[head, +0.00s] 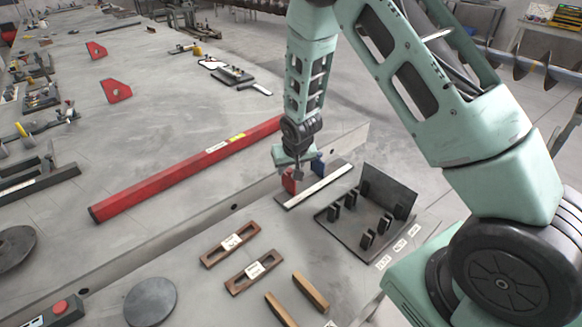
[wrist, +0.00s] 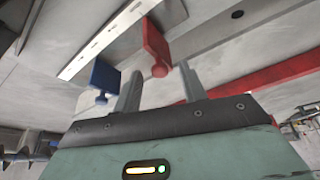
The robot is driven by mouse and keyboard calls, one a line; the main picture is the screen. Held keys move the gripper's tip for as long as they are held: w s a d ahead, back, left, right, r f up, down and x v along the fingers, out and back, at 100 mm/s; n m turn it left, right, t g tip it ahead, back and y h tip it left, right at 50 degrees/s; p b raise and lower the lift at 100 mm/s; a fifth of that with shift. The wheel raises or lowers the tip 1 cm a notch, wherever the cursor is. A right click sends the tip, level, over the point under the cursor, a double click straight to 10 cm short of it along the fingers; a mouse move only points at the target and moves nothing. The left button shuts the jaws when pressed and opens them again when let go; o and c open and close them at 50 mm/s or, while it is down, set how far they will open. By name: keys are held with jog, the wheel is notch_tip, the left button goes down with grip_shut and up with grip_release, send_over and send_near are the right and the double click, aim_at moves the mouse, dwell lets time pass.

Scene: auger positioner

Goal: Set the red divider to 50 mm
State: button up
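The red divider (head: 289,183) stands at the left part of a rail with a white scale strip (head: 320,186). The blue divider (head: 318,165) stands to its right on the same rail. The red divider also shows in the wrist view (wrist: 154,42), its round knob pointing toward my gripper (wrist: 160,72). The knob appears between my two spread fingertips, with gaps on both sides. The blue divider (wrist: 104,75) is left of the fingers in the wrist view. My gripper is open and empty. The scale marks are too small to read.
A long red beam (head: 185,168) lies left of the rail. A dark fixture with several pegs and an upright plate (head: 386,190) stands to the right. Brown slotted blocks (head: 230,244) and a grey disc (head: 150,301) lie in front. The table beyond the beam has free room.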

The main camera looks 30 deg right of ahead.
jog(key=b+v, duration=0.2)
jog(key=v, duration=1.5)
jog(key=shift+r, duration=0.2)
